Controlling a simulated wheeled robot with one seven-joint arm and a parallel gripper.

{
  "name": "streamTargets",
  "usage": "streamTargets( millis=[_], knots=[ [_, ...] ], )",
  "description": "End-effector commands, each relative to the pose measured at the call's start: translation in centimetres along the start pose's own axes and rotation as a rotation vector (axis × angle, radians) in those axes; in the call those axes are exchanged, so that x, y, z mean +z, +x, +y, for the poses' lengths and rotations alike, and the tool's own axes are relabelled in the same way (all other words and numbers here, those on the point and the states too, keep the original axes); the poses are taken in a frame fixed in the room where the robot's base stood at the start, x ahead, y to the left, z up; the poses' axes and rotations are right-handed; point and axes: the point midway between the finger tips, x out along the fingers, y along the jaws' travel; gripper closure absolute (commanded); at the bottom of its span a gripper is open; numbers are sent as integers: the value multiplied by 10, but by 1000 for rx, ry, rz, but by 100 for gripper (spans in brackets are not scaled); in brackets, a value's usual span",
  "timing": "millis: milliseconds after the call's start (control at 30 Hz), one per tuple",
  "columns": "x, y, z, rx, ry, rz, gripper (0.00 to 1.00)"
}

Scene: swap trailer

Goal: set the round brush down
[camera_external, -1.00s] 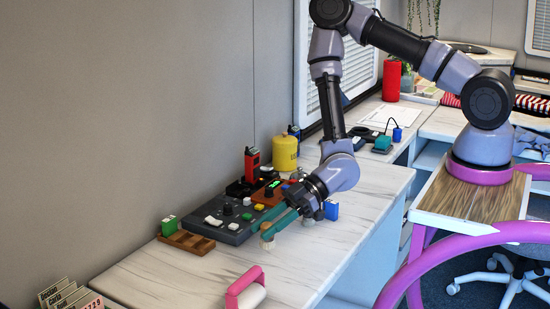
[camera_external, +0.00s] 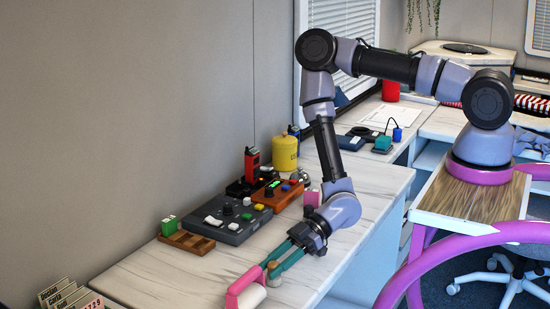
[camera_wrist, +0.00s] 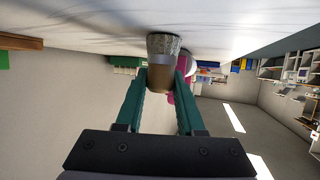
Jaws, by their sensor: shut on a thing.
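My gripper (camera_external: 270,266) is low over the white marble counter (camera_external: 190,283), with its teal fingers shut on the round brush (camera_external: 274,270). In the wrist view the brush (camera_wrist: 161,62) stands between the fingertips (camera_wrist: 160,78), showing a brown handle, a pale metal band and grey bristles. That view is upside down, and the bristle end points at the counter (camera_wrist: 90,30). The bristles are at or very near the surface; I cannot tell whether they touch it. In the external view the fingers partly hide the brush.
Behind are a grey control box (camera_external: 228,222), a wooden tray (camera_external: 187,242), a yellow canister (camera_external: 285,153) and a pink object (camera_external: 312,198). The counter left of the roller is clear.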

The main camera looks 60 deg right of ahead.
Motion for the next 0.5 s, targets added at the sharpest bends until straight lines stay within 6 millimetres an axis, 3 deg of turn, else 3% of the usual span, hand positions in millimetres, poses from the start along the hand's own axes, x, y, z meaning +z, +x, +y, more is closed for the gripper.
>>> streamTargets(
  millis=[167,200,233,500],
  knots=[
    [3,1,0,0,0,0,100],
    [2,1,0,0,-1,0,47],
    [2,1,0,0,-1,0,36],
    [2,1,0,0,0,0,33]
  ],
)
